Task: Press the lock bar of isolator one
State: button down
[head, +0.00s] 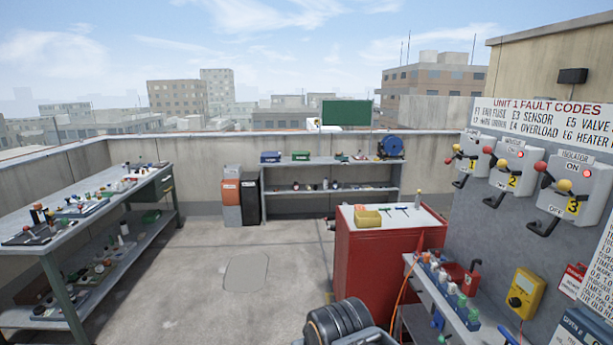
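Three grey isolator boxes hang in a row on the grey wall at the right of the head view. Isolator one (475,152) is the leftmost and farthest, marked with a yellow plate bearing a 1 (471,166). A yellow ball knob (456,147) shows at its left front, with small red parts near it. A black handle (461,182) sticks out below it. Which of these parts is the lock bar is too small to tell. My gripper is not in view, so whether it is open or shut does not show.
Isolators two (513,167) and three (574,193) hang nearer, to the right. Below them are a shelf of small bottles (442,290) and a yellow meter (524,292). A red cabinet (385,258) stands left of the wall. Open floor (200,290) lies left of it, beside a workbench (95,212).

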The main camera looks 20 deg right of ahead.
aim_at(457, 148)
jog(key=i, duration=2.2)
jog(key=z, duration=1.4)
jog(key=i, duration=1.35)
jog(key=z, duration=0.85)
